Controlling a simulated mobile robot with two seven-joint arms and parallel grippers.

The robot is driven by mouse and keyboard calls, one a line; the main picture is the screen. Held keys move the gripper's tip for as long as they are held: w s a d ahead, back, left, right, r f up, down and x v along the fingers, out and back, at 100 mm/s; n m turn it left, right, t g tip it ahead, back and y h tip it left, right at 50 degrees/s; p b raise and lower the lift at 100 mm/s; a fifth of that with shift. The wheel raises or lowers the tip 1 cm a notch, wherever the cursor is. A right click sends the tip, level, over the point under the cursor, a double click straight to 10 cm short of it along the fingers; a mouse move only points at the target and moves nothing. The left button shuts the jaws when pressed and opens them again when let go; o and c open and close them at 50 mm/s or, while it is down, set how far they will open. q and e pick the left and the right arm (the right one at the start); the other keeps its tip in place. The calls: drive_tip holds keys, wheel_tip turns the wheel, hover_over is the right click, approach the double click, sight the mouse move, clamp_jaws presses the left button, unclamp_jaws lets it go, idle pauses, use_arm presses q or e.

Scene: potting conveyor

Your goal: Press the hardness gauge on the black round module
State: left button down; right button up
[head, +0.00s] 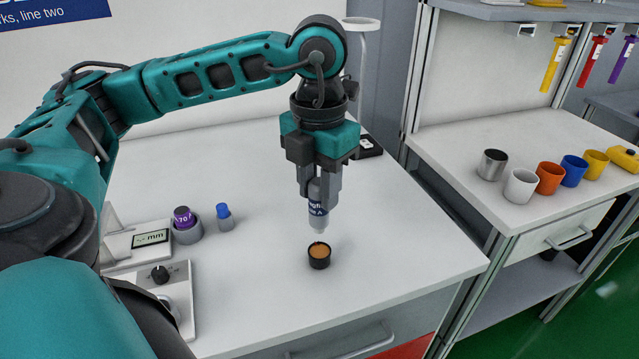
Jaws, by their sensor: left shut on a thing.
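The black round module (319,257) stands on the white bench, with an orange-brown fill showing inside its rim. My right gripper is not in view.
Near the holder are a small blue-capped bottle (224,216), an mm display unit (150,239) and a box with a black knob (160,274). A dark device (369,146) lies behind my gripper. Several cups stand on the right bench. The bench right of the module is clear.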

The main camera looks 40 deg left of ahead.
sight(319, 216)
use_arm(q)
drive_tip(key=shift+f+b, duration=0.65)
drive_tip(key=shift+f, duration=0.05)
drive_tip(key=shift+f+b, duration=0.35)
wheel_tip(319, 216, down, 2)
drive_tip(key=shift+f+b, duration=0.15)
drive_tip(key=shift+b, duration=0.85)
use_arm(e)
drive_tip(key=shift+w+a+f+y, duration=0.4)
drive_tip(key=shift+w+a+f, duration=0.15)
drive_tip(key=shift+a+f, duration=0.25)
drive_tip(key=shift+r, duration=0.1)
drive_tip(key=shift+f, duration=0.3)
use_arm(q)
drive_tip(key=shift+f+b, duration=0.1)
drive_tip(key=shift+b, duration=0.2)
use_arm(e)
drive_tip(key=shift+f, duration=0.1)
use_arm(q)
drive_tip(key=shift+f+b, duration=0.5)
drive_tip(key=shift+f, duration=0.15)
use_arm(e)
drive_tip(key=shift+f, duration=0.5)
